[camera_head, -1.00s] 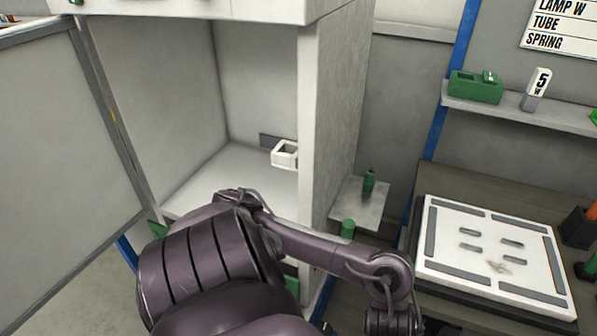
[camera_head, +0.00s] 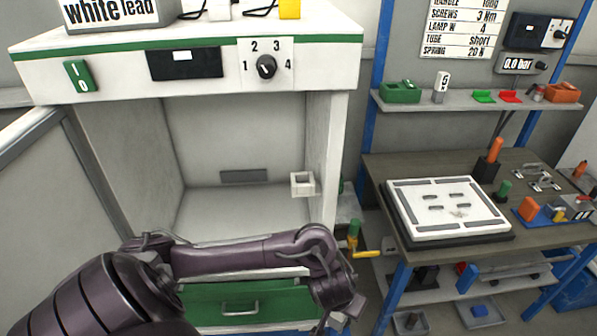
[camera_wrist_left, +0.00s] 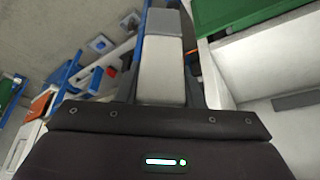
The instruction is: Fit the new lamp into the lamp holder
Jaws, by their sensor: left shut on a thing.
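In the left wrist view my left gripper (camera_wrist_left: 163,35) is shut on a white block with a grey end, which looks like the lamp (camera_wrist_left: 163,70). No label shows on its visible face. In the head view my left arm reaches across the cabinet front; its fingers and the held lamp cannot be made out there. A small white square socket, which looks like the lamp holder (camera_head: 302,184), sits at the right inner wall of the open cabinet, above and left of my left wrist. My right gripper is not in view.
The cabinet (camera_head: 330,75) is open, with a green drawer (camera_head: 225,303) below. Another white upright block with a number (camera_head: 441,87) stands on the wall shelf. A workbench (camera_head: 385,170) with a white plate (camera_head: 447,205) is at the right. A yellow handle (camera_head: 366,253) sticks out beside the cabinet.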

